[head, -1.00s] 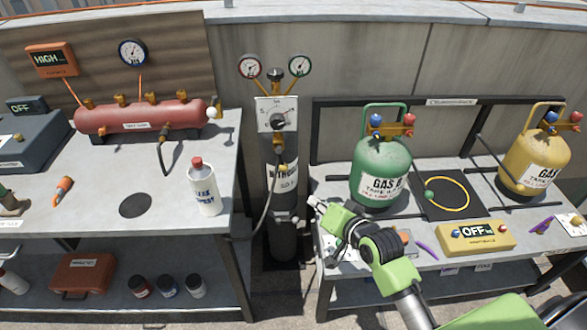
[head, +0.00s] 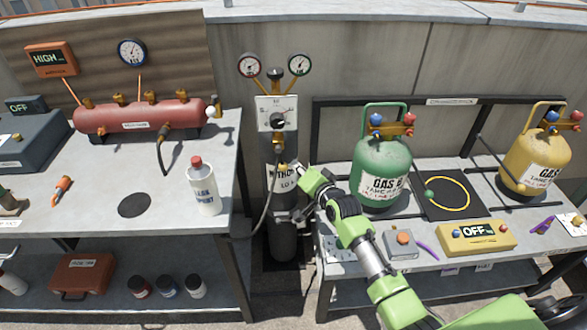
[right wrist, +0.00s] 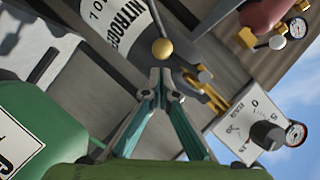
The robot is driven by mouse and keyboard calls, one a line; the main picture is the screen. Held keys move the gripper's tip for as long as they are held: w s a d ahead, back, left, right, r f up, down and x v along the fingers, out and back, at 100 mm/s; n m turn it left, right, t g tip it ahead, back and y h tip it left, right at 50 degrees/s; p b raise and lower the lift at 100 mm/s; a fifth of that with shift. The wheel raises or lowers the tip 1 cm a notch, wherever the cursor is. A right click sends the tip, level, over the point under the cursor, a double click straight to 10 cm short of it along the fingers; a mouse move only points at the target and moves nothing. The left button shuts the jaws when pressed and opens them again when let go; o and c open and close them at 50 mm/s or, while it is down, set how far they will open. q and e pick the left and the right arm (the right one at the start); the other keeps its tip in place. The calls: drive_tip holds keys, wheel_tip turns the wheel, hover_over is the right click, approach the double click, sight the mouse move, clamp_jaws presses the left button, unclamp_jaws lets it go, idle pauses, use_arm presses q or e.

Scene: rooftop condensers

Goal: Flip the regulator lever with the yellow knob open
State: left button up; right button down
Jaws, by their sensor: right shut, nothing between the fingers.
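The nitrogen cylinder (head: 283,240) stands upright between the two benches. Its regulator has a white dial plate (head: 277,114) with a black knob, and brass fittings (head: 278,145) below. The lever's yellow knob (right wrist: 162,48) shows in the right wrist view, just beyond my right fingertips (right wrist: 161,74); I cannot tell if they touch. In the head view my right gripper (head: 301,172) is at the cylinder's right side, by its label, below the regulator. It is shut and empty. The dial plate also shows in the right wrist view (right wrist: 253,126). My left gripper is out of view.
A grey hose (head: 262,208) hangs left of the cylinder. Two gauges (head: 249,65) (head: 299,65) sit above the regulator. A green gas tank (head: 381,155) stands on the right bench close to my arm. A white bottle (head: 203,188) stands on the left bench's right part.

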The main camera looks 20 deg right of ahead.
drive_tip(key=shift+w+a+f, duration=0.4)
drive_tip(key=shift+a, duration=0.05)
